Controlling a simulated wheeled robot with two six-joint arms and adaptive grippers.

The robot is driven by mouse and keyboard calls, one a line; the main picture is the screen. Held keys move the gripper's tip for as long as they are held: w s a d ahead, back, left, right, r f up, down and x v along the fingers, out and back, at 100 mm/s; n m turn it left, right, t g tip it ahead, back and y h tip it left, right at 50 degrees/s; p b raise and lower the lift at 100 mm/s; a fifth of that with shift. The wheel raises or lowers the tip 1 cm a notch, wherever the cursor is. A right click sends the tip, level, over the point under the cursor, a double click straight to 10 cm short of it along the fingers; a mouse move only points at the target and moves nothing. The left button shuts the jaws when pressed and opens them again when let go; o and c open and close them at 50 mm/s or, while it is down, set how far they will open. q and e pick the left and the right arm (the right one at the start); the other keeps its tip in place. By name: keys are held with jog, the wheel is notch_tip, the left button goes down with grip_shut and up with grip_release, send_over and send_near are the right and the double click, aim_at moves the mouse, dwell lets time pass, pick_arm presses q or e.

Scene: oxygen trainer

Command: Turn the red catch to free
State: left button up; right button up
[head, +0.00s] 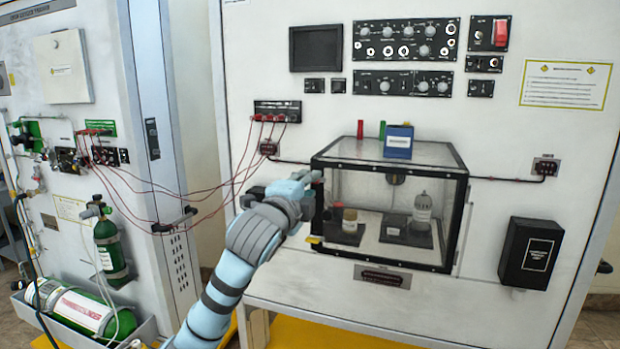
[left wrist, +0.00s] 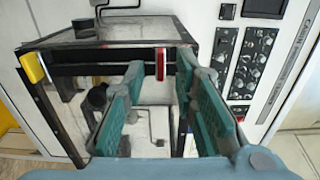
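The red catch (left wrist: 160,64) is a small upright bar on the black frame of the clear box (head: 452,225). In the left wrist view it lies between the tips of my left gripper (left wrist: 160,80), whose two green-padded fingers are apart. I see a gap beside the catch, and cannot tell if either finger touches it. In the head view my left gripper (head: 312,178) is at the upper left front edge of the box and mostly hides the catch. My right gripper is in neither view.
A yellow part (left wrist: 32,67) sits on another corner of the box frame. A blue block (head: 398,142) stands on the box lid. Jars stand inside. Red cables (head: 205,212) hang to the left of my arm. A black box (head: 531,253) is on the panel at right.

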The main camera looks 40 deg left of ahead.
pick_arm(q)
jog(key=shift+w+a, duration=0.2)
jog(key=shift+w, duration=0.5)
jog(key=shift+s, duration=0.2)
jog(key=shift+c, duration=0.6)
grip_shut()
jog(key=shift+n, duration=0.4)
jog(key=n+p, duration=0.2)
jog(key=n, duration=0.6)
jog(key=n+p, duration=0.3)
jog(key=n, duration=0.6)
jog(key=shift+a+r, duration=0.2)
